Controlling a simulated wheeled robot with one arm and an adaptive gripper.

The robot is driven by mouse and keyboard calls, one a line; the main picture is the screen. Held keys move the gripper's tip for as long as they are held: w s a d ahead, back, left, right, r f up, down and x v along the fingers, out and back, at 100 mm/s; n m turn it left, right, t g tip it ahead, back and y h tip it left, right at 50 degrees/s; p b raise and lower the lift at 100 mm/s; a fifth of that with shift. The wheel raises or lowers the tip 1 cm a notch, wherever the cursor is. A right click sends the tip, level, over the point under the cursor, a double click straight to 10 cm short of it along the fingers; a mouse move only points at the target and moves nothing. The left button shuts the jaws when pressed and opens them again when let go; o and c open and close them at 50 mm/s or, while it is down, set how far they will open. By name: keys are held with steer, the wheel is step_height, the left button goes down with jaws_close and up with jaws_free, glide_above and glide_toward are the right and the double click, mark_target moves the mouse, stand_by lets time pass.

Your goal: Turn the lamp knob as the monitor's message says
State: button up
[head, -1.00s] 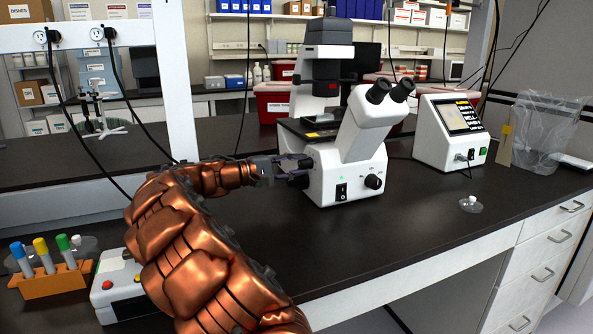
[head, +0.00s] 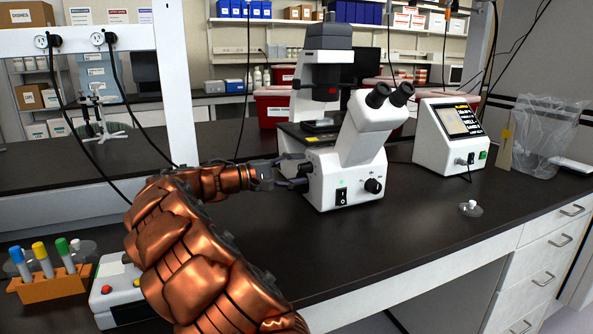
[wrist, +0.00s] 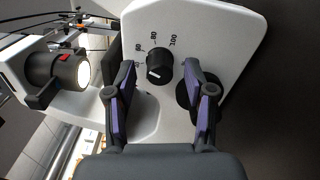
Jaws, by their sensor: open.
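The white microscope (head: 345,170) stands on the dark bench. In the wrist view a black dial knob (wrist: 159,62) with a scale around it is on its white side panel. The knob's white pointer mark faces the lower left of the picture. My gripper (wrist: 159,68) is open, and the knob appears between its fingertips; I cannot tell whether they touch it. It also shows in the head view (head: 292,173) at the microscope's left side. A second, larger black knob is partly behind the right finger. The monitor (head: 462,121) shows yellow and white text, too small to read fully.
A tube rack (head: 48,288) and a box with buttons (head: 118,290) sit at the lower left. A small dish (head: 470,209) lies at the right. The bench front is clear.

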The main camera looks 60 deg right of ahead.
steer(key=v, duration=1.2)
stand_by(0.3)
